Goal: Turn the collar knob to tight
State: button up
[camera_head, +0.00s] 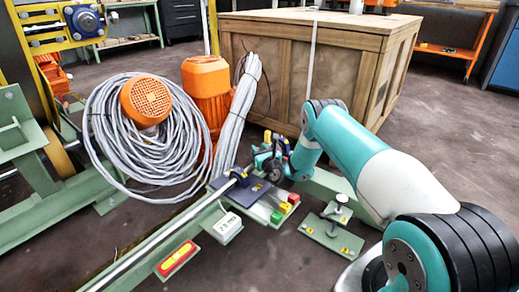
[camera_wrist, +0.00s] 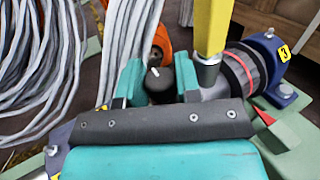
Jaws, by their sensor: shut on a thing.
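A black knob (camera_wrist: 160,88) with a white mark on its top sits between the two teal fingers of my gripper (camera_wrist: 159,76) in the wrist view. The fingers are shut on it from both sides. The white mark points up and slightly left. In the head view my gripper (camera_head: 268,163) is down at the far end of the long steel shaft (camera_head: 165,240). The knob cannot be made out there.
A yellow upright bar (camera_wrist: 211,25) stands close beside my gripper. Coiled grey cable (camera_head: 140,140) and orange motors (camera_head: 206,85) stand at left behind the green frame. A wooden crate (camera_head: 300,65) stands behind. Floor at right is clear.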

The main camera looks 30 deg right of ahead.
jog(key=shift+f, duration=0.1)
jog(key=o, duration=0.6)
jog(key=shift+s, duration=0.1)
jog(key=shift+s+a+p, duration=0.35)
jog(key=shift+s+p, duration=2.5)
jog(key=shift+p, duration=0.8)
jog(key=shift+s+a+p, duration=0.4)
jog(key=shift+s+p, duration=2.45)
jog(key=shift+p, duration=0.85)
jog(key=shift+s+a+p, duration=0.35)
jog(key=shift+s+p, duration=2.5)
jog(key=shift+p, duration=0.8)
